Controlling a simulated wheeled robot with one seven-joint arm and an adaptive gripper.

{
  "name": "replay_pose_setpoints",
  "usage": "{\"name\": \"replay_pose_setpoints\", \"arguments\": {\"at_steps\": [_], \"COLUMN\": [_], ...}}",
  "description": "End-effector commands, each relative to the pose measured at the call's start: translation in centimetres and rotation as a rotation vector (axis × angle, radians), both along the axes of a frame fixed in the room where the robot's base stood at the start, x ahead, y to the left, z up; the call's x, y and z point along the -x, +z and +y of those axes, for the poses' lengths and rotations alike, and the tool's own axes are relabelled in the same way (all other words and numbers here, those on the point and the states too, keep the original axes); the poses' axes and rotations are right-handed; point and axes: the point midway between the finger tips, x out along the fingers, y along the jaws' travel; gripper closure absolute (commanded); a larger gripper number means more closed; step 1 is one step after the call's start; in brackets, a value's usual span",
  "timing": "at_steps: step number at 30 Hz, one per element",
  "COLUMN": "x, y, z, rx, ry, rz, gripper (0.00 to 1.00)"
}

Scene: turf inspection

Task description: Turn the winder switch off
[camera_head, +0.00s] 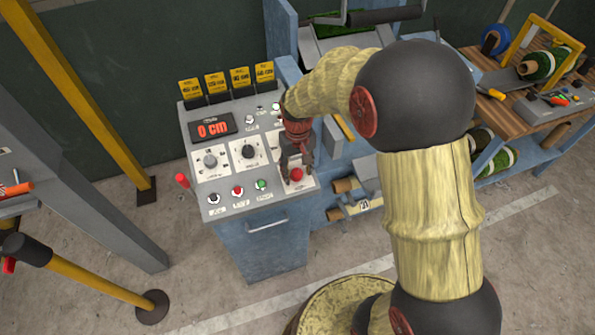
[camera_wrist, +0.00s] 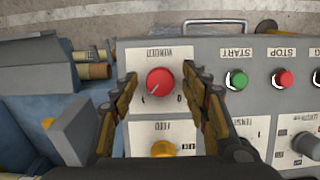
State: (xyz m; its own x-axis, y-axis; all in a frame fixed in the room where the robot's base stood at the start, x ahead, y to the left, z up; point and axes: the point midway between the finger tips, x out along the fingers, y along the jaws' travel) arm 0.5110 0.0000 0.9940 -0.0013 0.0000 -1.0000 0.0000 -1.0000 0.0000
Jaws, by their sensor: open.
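The winder switch is a red round knob (camera_wrist: 160,82) on a white plate at the panel's corner, and it also shows in the head view (camera_head: 297,174). A small light mark on the knob seems to point to the lower left in the wrist view, toward the "I" mark, with "0" at the lower right. My gripper (camera_head: 296,160) is over the knob and points down at the panel. In the wrist view its two fingers (camera_wrist: 162,78) stand open, one on each side of the knob, with visible gaps. Nothing is held.
The grey control panel (camera_head: 222,181) carries several other knobs and buttons. A green START button (camera_wrist: 236,80) and a red STOP button (camera_wrist: 283,79) sit beside the switch. A yellow knob (camera_wrist: 163,149) is close to the fingers. Cardboard tubes (camera_head: 342,185) lie on a lower shelf.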

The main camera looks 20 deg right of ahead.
Motion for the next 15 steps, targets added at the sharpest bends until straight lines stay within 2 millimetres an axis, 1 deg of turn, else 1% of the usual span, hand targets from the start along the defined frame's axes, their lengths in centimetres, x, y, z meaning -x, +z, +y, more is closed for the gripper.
{"name": "replay_pose_setpoints", "arguments": {"at_steps": [7,15], "x": [-0.01,-0.01], "y": [-0.06,-0.05], "z": [0.00,0.00], "rx": [0.000,0.000], "ry": [0.000,0.000], "rz": [-0.001,-0.001], "gripper": [0.54,0.69]}}
